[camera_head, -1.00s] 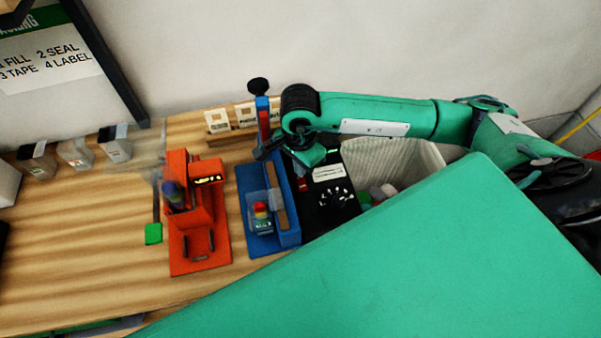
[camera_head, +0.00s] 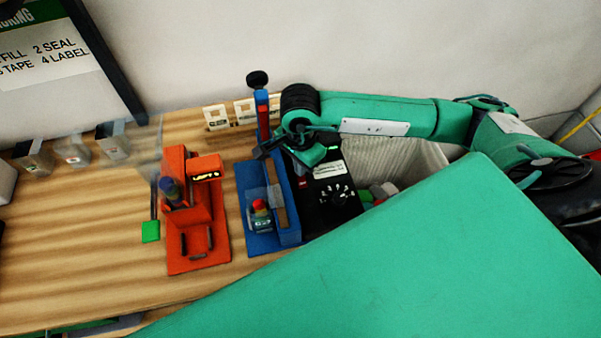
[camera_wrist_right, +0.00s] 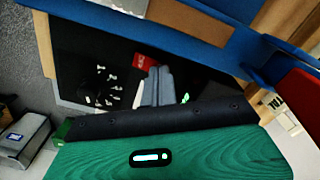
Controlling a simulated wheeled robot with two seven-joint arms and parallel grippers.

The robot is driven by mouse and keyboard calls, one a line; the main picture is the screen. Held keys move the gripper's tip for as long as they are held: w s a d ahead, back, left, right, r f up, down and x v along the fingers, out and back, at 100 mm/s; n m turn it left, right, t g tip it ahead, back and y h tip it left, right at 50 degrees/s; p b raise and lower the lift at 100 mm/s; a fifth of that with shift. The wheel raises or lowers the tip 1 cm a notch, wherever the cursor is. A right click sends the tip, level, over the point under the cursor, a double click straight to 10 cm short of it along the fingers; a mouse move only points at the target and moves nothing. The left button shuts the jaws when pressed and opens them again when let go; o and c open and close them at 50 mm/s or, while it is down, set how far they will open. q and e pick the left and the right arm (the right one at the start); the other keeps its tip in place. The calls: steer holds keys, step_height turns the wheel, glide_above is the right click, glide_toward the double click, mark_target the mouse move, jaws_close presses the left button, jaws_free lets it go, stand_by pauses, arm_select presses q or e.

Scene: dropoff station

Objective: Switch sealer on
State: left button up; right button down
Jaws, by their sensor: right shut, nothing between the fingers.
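The sealer is a blue frame (camera_head: 273,240) with an upright red and blue lever (camera_head: 262,115) topped by a black knob. A black box (camera_head: 335,195) with a white-marked dial stands against its right side. A red switch (camera_head: 303,182) is on this box; it also shows in the right wrist view (camera_wrist_right: 144,61). My right gripper (camera_head: 301,167) is over the box, near the switch. Its fingers (camera_wrist_right: 156,86) are shut and empty, with tips close to the switch; contact cannot be told. A small green light (camera_wrist_right: 185,97) shows beside the fingers. My left gripper is not in view.
A clear pouch with a small coloured item (camera_head: 260,218) lies on the blue frame. An orange device (camera_head: 195,240) stands to its left. Several dispensers (camera_head: 75,152) line the back left. The front left table (camera_head: 80,260) is clear.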

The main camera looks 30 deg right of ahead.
steer(key=shift+f+b, duration=0.35)
steer(key=shift+r, duration=0.15)
steer(key=shift+r+p, duration=1.3)
steer(key=shift+r, duration=2.1)
